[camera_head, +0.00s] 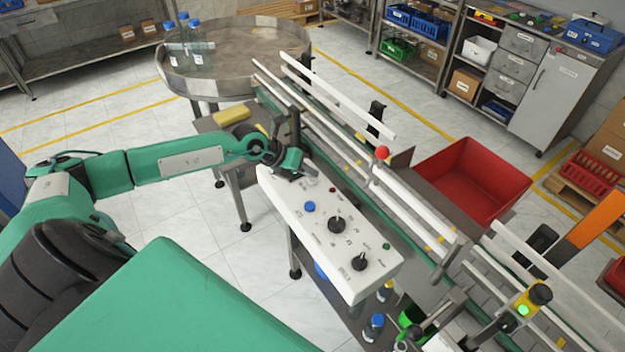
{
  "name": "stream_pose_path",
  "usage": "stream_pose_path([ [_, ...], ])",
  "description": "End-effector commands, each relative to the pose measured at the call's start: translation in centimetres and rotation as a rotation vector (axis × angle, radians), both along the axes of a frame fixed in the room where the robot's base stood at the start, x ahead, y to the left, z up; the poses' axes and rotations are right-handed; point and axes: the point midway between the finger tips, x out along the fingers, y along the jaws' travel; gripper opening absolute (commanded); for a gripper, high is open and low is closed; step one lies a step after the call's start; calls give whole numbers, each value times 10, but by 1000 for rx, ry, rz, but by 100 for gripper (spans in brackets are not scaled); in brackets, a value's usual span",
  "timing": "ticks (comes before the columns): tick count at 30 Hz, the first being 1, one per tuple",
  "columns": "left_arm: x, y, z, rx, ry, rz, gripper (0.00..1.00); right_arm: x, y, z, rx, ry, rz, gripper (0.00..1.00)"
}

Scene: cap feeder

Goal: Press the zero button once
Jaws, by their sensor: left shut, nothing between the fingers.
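The white control box (290,220) stands beside the conveyor in the middle of the view. Its sloped top carries a blue button (309,206), a small red button (332,190), black knobs (337,224) and a small green button (386,246). The labels are too small to read, so I cannot tell which is the zero button. My left gripper (291,172) is shut and empty at the far left end of the box top. It may cover a part of the panel there; I cannot tell whether it touches it. My right gripper is not in view.
The conveyor rails (345,150) run just behind the box, with a red ball-topped post (382,153) near them. A round metal table (235,60) with bottles stands at the back. A red bin (475,180) is to the right. A yellow block (232,115) lies behind my left arm.

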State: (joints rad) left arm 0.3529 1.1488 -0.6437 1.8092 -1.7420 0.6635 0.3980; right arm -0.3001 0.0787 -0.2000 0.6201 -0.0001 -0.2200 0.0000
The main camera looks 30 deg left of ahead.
Motion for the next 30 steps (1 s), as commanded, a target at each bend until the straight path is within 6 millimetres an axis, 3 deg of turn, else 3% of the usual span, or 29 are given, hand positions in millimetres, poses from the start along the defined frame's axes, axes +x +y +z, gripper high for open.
stream_pose_path([
  [30, 0, 0, -9, 0, 0, 0, 0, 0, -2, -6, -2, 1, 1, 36],
])
